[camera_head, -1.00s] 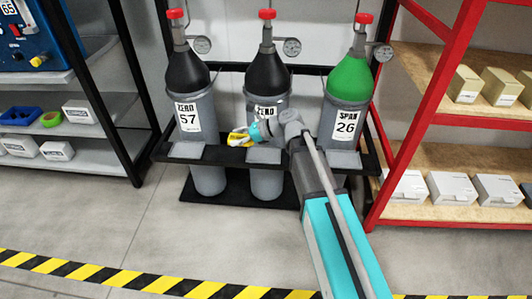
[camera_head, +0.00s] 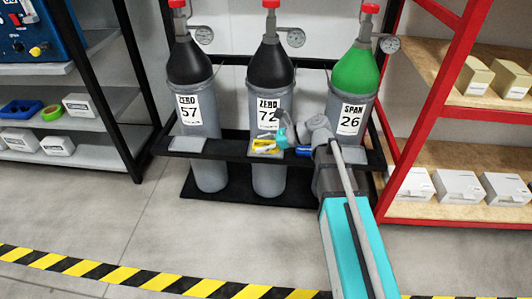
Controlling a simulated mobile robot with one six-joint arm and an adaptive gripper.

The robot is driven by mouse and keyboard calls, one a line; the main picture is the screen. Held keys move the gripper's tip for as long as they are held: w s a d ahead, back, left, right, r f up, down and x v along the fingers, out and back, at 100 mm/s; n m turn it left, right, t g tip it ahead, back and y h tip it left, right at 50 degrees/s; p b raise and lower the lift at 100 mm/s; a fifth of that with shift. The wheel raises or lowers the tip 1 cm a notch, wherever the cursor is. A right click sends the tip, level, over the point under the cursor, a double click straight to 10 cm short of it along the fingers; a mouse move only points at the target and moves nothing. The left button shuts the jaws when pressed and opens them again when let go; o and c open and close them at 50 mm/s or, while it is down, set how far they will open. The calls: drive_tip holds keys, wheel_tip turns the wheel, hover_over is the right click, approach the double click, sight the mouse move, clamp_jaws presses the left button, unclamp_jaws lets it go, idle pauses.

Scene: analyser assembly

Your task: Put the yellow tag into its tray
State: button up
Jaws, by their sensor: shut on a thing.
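The yellow tag (camera_head: 264,146) is at the front of the rack, over or on the middle grey tray (camera_head: 262,154), in front of the black-topped cylinder labelled ZERO 72 (camera_head: 270,95). I cannot tell whether the tag touches the tray. My gripper (camera_head: 270,142) reaches in from the right and is shut on the tag; its fingers are small and partly hide it. The left tray (camera_head: 188,144) and the right tray (camera_head: 352,154) stand before the ZERO 57 cylinder (camera_head: 191,100) and the green-topped SPAN 26 cylinder (camera_head: 353,95).
The black rack (camera_head: 225,149) holds the cylinders. A grey shelf (camera_head: 100,140) with boxes stands at left and a red-framed shelf (camera_head: 420,110) at right, close to my arm. Striped floor tape (camera_head: 130,277) runs across the front; the floor between is clear.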

idle(0.3)
drive_tip(key=w+f+b, duration=0.2)
drive_tip(key=w, duration=0.2)
drive_tip(key=w+f+b, duration=0.3)
drive_tip(key=w, duration=0.1)
drive_tip(key=w+a+f+b, duration=0.1)
drive_tip(key=w+f+b, duration=0.2)
drive_tip(key=w, duration=0.1)
drive_tip(key=shift+w, duration=0.1)
drive_tip(key=shift+w+f+b, duration=0.45)
drive_tip(key=shift+f+b, duration=0.05)
drive_tip(key=shift+w+f+b, duration=0.35)
drive_tip(key=shift+f+b, duration=1.65)
drive_tip(key=shift+f, duration=0.05)
drive_tip(key=shift+f, duration=0.15)
